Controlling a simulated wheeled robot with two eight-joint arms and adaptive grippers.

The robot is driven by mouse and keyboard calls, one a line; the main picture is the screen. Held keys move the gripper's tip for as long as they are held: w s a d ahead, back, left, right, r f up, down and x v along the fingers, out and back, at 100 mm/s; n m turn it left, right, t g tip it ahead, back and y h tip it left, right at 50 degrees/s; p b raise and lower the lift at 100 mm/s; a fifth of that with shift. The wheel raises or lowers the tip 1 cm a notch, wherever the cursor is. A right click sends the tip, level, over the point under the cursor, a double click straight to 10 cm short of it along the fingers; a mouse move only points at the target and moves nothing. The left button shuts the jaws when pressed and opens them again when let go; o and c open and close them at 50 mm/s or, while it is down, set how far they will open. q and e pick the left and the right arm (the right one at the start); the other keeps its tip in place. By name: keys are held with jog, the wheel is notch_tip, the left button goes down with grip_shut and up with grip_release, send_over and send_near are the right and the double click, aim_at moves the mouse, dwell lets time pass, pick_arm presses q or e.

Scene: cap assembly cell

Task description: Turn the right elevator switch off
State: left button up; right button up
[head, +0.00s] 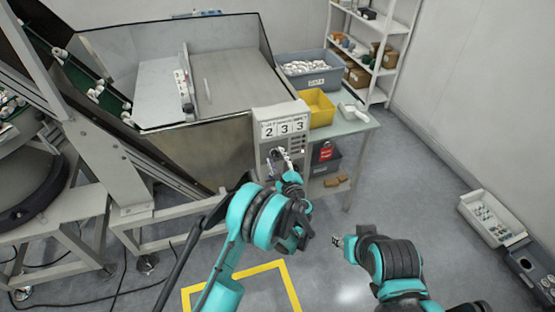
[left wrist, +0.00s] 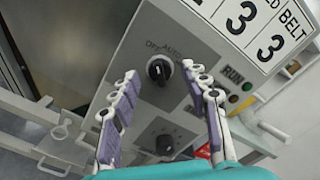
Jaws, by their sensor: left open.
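A grey control box (head: 272,128) with a "2 3 3" sign stands at the front of the hopper machine. My left gripper (head: 282,154) is at the box's front. Its fingers (left wrist: 160,78) are open, one on each side of the upper switch in the picture; I cannot tell whether they touch it. The switch's exact setting is unclear. My right gripper (head: 338,241) is low, away from the box; its jaws are too small to read.
A yellow bin (head: 317,106) and a grey bin (head: 308,72) of white parts stand on the table (head: 352,125) behind.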

pick_arm(q)
jog(key=v, duration=0.7)
jog(key=shift+s, duration=0.25)
jog(key=s+a+r+n+g, duration=0.4)
jog(key=a+r+n, duration=0.2)
jog(key=a, duration=0.3)
jog(key=s+a+r+n+g, duration=0.3)
jog(key=s+a+r+n, duration=0.25)
jog(key=a, duration=0.35)
jog(key=s+a+n+g+h, duration=0.1)
jog(key=s+n, duration=0.4)
jog(key=s, duration=0.5)
jog(key=s+a+n+g+h, duration=0.2)
jog(key=s+n+h, duration=0.2)
jog(key=s, duration=0.7)
jog(key=shift+s+r+n, duration=0.2)
jog(key=shift+s+n, duration=0.1)
jog(key=shift+n, duration=0.85)
jog(key=shift+s+d+f+h, duration=0.1)
jog(key=shift+s+d+h, duration=0.2)
jog(key=shift+s, duration=0.1)
jog(key=shift+c, duration=0.3)
